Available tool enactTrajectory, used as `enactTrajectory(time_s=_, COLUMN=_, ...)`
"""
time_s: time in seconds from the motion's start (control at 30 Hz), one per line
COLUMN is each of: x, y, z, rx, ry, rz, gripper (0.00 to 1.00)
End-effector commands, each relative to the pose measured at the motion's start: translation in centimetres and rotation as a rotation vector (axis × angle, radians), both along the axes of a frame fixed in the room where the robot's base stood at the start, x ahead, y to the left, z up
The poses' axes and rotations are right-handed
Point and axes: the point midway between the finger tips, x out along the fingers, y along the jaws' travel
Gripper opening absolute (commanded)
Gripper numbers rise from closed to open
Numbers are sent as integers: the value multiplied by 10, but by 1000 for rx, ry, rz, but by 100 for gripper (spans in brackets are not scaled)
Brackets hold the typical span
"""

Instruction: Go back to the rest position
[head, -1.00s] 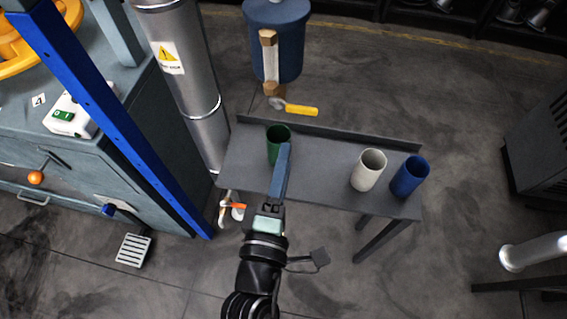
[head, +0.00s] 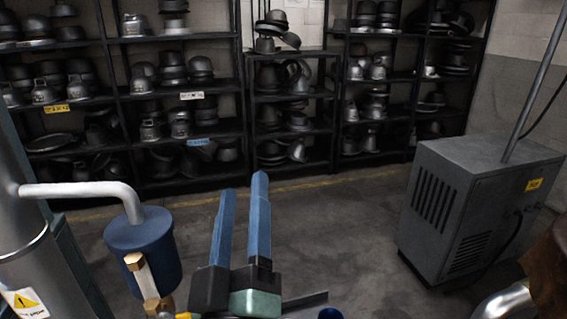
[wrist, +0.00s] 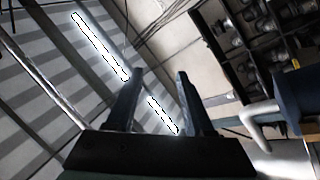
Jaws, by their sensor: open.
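My gripper (head: 241,205) is raised in front of me in the head view, its two blue fingers apart and pointing up. Nothing is between them. In the wrist view my gripper (wrist: 158,88) is also open and empty, facing the ceiling and its lit lamps (wrist: 100,47). The small table and its cups are mostly below the head view. Only a table edge (head: 305,300) and a blue rim (head: 330,314) show at the bottom.
A blue tank (head: 143,250) on a metal pipe stands at left. A grey cabinet (head: 470,205) stands at right. Black shelves (head: 235,80) full of hat forms line the back wall. The floor (head: 340,225) between is clear.

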Motion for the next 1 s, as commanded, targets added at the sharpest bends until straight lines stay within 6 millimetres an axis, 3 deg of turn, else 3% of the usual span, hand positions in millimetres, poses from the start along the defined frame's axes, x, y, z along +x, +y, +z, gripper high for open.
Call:
enactTrajectory(time_s=0.03, x=-3, y=-11, z=40, rx=98, ry=-65, rz=27, gripper=52)
enactTrajectory(time_s=0.1, x=-11, y=-23, z=82, rx=218, ry=-130, rz=78, gripper=52)
enactTrajectory(time_s=0.2, x=-26, y=-34, z=131, rx=354, ry=-208, rz=161, gripper=52)
enactTrajectory(time_s=0.4, x=-65, y=-47, z=206, rx=537, ry=-334, rz=333, gripper=52)
enactTrajectory(time_s=0.5, x=-82, y=-49, z=239, rx=591, ry=-371, rz=405, gripper=52)
enactTrajectory(time_s=0.9, x=-78, y=-47, z=328, rx=585, ry=-359, rz=396, gripper=52)
enactTrajectory(time_s=1.0, x=-77, y=-47, z=342, rx=584, ry=-359, rz=395, gripper=52)
